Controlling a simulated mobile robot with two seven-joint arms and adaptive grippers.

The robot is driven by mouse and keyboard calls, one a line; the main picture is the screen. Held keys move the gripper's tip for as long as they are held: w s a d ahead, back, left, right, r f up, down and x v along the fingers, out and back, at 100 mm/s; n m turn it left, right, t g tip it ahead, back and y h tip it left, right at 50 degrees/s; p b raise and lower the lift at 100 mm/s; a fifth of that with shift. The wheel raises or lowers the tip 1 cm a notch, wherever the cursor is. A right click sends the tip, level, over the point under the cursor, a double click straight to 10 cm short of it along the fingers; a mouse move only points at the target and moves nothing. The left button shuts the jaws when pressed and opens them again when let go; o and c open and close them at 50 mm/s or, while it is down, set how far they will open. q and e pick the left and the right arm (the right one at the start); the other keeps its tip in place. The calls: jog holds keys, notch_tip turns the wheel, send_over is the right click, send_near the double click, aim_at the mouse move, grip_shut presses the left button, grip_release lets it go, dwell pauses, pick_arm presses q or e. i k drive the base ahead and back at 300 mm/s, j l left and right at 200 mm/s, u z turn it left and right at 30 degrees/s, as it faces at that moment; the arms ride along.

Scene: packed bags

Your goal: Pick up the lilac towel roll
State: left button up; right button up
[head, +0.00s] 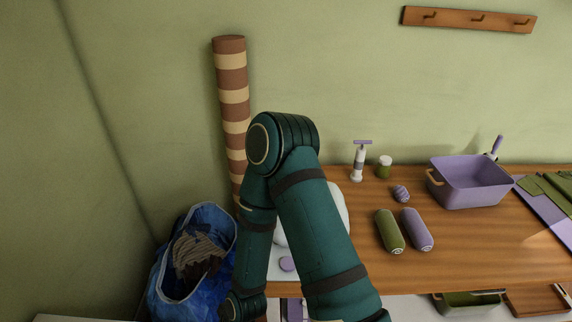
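The lilac towel roll (416,229) lies on the wooden table in the head view, right of the image middle. It is a rounded cylinder with a pale mark on its near end. A similar green roll (389,231) lies close beside it on the left. One of my dark green arms rises from the bottom, bends at the top and reaches down again, left of the rolls. Neither of my grippers shows in the frame.
A blue bag (222,235) and a striped column (233,100) are left. The table front right of the rolls is clear.

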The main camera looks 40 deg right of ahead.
aim_at(419, 234)
jog(key=k+l+z, duration=0.1)
jog(key=z, duration=2.25)
